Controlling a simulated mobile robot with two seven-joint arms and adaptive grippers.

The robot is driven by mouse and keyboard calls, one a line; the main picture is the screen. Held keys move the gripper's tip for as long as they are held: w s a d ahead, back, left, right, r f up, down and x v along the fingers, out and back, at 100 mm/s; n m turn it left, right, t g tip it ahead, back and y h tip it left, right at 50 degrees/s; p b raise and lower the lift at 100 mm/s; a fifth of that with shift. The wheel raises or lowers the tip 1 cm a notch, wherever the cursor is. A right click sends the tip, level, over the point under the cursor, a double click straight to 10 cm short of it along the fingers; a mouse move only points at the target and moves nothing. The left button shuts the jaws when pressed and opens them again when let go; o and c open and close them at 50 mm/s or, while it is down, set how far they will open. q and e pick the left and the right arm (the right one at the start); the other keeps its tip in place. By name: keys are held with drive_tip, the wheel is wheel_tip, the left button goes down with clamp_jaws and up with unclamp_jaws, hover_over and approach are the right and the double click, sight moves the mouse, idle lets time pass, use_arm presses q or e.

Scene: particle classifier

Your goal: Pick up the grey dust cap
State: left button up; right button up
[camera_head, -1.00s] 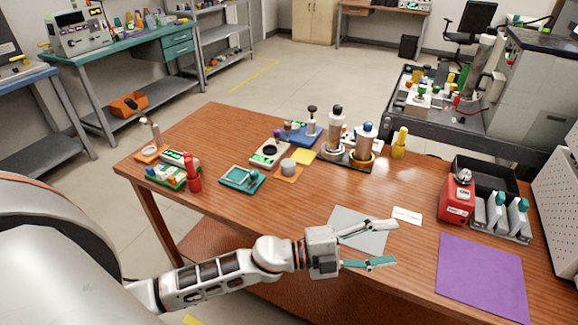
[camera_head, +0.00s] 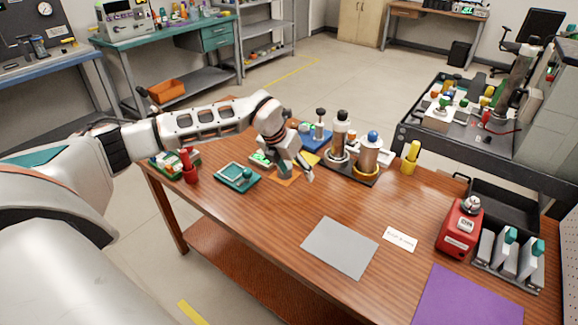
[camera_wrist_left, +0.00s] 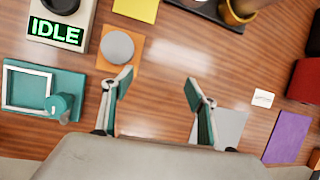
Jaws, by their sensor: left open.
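The grey dust cap (camera_wrist_left: 118,47) is a round grey disc on a small orange mat (camera_wrist_left: 133,62) in the left wrist view. In the head view the orange mat (camera_head: 284,180) shows under my left gripper (camera_head: 297,172), which hides the cap there. My left gripper also shows in the left wrist view (camera_wrist_left: 160,82); its green-padded fingers are spread and nothing is between them. The cap lies beyond the left fingertip in that view, outside the gap. My right gripper is in neither view.
A device reading IDLE (camera_wrist_left: 58,32) and a teal tray (camera_wrist_left: 72,82) stand close to the mat. Metal cylinders (camera_head: 338,138) stand to its right in the head view. A grey sheet (camera_head: 340,247) lies nearer the front, with bare wood around it.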

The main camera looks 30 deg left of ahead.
use_arm(q)
drive_tip(key=w+a+r+n+y, duration=0.1)
drive_tip(key=w+a+r+y, duration=0.1)
drive_tip(key=a, duration=0.5)
drive_tip(key=x, duration=0.3)
drive_tip(key=b+x, duration=0.1)
drive_tip(key=x, duration=0.3)
drive_tip(key=shift+w+d+f, duration=0.15)
drive_tip(key=shift+d+f, duration=0.05)
drive_tip(key=shift+c, duration=0.5)
drive_tip(key=c, duration=1)
